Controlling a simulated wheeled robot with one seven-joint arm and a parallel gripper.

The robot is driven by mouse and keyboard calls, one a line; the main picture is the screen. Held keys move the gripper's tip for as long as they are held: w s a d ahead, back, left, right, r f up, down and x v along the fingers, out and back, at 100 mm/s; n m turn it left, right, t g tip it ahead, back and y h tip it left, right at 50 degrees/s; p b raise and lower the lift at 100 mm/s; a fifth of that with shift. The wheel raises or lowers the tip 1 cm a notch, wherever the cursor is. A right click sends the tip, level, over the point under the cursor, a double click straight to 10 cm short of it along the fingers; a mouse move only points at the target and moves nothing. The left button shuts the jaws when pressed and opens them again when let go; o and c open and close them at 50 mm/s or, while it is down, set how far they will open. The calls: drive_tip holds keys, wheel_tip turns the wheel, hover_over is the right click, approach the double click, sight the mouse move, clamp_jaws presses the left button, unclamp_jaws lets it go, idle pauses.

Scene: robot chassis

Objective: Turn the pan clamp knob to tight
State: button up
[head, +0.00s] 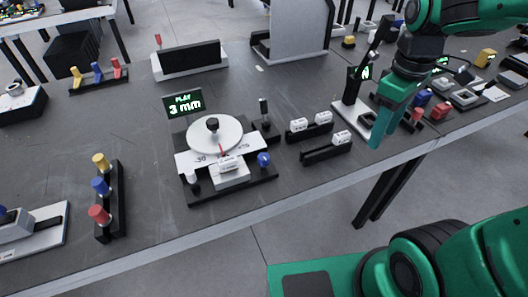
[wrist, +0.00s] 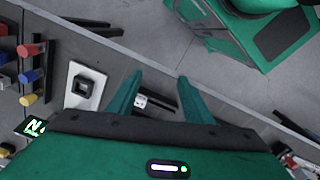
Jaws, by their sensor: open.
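The turntable device (head: 236,188) stands near the table's front edge in the head view. It has a round white pan (head: 215,136), a dial plate with a red pointer, and a display (head: 184,104) reading "PLAY 3 mm". A blue knob (head: 263,159) is at its front right, a black knob (head: 212,124) tops the pan, and a pale knob (head: 191,177) is at front left. I cannot tell which is the pan clamp knob. My gripper (head: 389,128) is open and empty, well right of the device. Its fingers also show in the wrist view (wrist: 160,78).
A post stand (head: 352,108) is beside my gripper. A peg rack (head: 108,200) stands left of the device. Bare table lies between that rack and the device.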

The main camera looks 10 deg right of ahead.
drive_tip(key=w+a+n, duration=0.3)
drive_tip(key=a+n, duration=0.3)
drive_tip(key=a, duration=0.1)
drive_tip(key=w+a+n, duration=0.4)
drive_tip(key=a+n, duration=0.1)
drive_tip(key=a, duration=0.2)
drive_tip(key=n, duration=0.9)
hover_over(263, 156)
wheel_tip(263, 156, down, 3)
wheel_tip(263, 156, down, 10)
drive_tip(key=shift+f, duration=0.1)
drive_tip(key=c, duration=1.1)
